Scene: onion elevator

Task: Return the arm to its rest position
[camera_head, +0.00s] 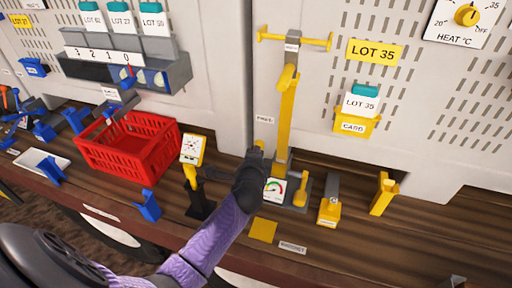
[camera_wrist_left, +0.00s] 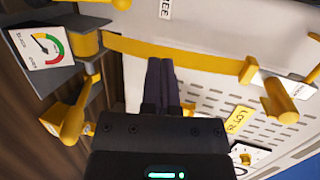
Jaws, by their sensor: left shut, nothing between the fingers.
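My left arm comes in from the lower left in a purple sleeve. I cannot tell whether the gripper touches the press.
A red crate (camera_head: 128,147) stands left on the wooden bench, with a yellow dial stand (camera_head: 192,150) beside it. Yellow holders (camera_head: 330,205) stand right of the press. The bench's front edge is partly behind my arm.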

